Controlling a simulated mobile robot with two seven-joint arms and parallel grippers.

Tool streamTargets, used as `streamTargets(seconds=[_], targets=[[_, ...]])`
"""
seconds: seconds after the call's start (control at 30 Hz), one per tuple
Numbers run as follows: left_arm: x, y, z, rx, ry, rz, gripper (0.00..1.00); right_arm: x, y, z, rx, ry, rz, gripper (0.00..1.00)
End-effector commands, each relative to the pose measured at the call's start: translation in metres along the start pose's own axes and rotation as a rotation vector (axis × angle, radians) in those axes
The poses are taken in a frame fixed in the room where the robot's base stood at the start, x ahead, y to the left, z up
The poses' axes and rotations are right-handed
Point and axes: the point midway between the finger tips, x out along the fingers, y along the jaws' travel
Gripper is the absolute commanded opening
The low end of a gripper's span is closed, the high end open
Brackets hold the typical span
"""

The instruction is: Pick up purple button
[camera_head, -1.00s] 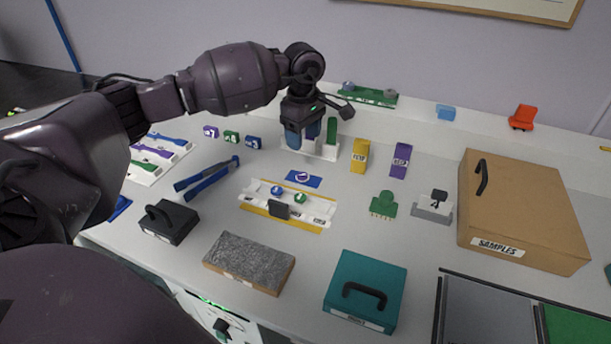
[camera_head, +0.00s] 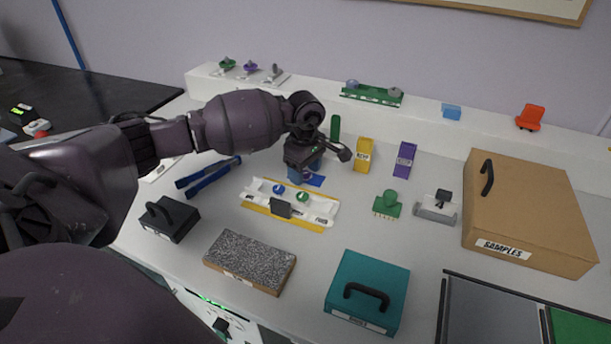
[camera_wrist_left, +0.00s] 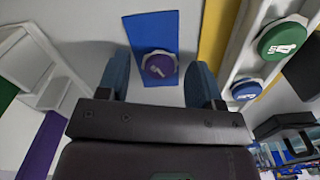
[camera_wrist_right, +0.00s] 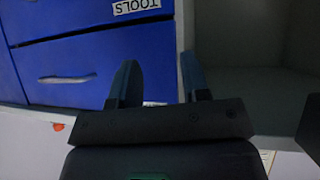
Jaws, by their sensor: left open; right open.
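The purple button (camera_wrist_left: 159,66) is a small round disc with a white mark. It sits at one end of a blue mat (camera_wrist_left: 150,28) on the table. In the head view the button is mostly hidden by my left gripper, and the blue mat (camera_head: 316,181) shows beside the fingers. My left gripper (camera_wrist_left: 157,72) is open and points down, with the button between its blue fingers in the wrist view; I cannot tell contact. My right gripper (camera_wrist_right: 157,75) is open and empty, facing a blue drawer cabinet (camera_wrist_right: 85,60).
A white-and-yellow tray (camera_head: 320,222) with a blue button (camera_head: 278,188) and a green button (camera_head: 302,196) lies just in front. A cardboard samples box (camera_head: 535,205) stands far right.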

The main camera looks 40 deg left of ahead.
Motion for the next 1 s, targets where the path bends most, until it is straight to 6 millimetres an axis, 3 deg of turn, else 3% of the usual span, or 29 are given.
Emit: streamTargets(seconds=[0.2,0.57,0.83,1.0], targets=[[0.000,0.001,0.000,0.000,0.000,0.003,0.60,0.000,0.000,-0.002,0.001,0.003,0.000,0.43],[0.000,0.000,0.000,0.000,0.000,0.002,0.07,0.000,0.002,-0.001,-0.012,0.001,-0.001,0.43],[-0.003,0.001,0.000,0.000,0.000,0.003,0.07,-0.001,0.004,-0.001,-0.016,0.001,-0.002,0.43],[-0.022,0.001,0.000,0.000,0.001,0.007,0.07,-0.001,0.003,-0.004,-0.013,0.006,-0.001,0.43]])
